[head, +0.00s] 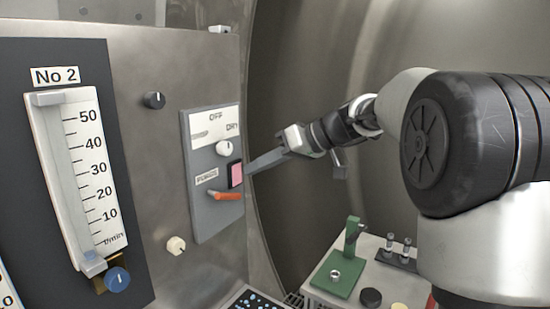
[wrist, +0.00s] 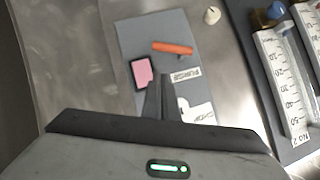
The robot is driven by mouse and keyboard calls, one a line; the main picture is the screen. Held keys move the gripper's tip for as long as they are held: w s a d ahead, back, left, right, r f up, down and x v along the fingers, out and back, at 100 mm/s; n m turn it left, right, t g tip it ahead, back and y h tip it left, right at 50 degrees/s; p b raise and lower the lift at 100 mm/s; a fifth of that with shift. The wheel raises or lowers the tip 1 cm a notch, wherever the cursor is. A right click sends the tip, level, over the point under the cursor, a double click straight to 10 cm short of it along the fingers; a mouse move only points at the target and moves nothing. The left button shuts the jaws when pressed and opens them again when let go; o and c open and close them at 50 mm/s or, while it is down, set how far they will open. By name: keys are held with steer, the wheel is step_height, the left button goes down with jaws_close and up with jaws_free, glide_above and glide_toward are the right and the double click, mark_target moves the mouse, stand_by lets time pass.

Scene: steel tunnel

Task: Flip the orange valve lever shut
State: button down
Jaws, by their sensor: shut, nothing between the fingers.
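The orange valve lever (head: 228,196) sits low on a grey switch panel (head: 205,222) and lies nearly level in the head view. In the wrist view the lever (wrist: 172,47) also lies nearly crosswise, just beyond my fingertips. My gripper (head: 251,167) is shut and empty. Its tips are in front of the panel, close to the pink square button and above the lever in the head view. In the wrist view my gripper (wrist: 160,80) points at the space between the button and the PURGE label. The fingers look apart from the lever.
The pink button (head: 236,175) and a white selector knob (head: 224,148) share the panel. A flow gauge (head: 82,170) marked No 2 stands at left, with a blue knob (head: 118,280). A green stand (head: 345,262) is on a bench at lower right.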

mark_target(224, 195)
steer(key=a+f, duration=0.2)
steer(key=f, duration=0.2)
steer(key=shift+a+f, duration=0.2)
steer(key=shift+a, duration=0.2)
steer(key=shift+f, duration=0.2)
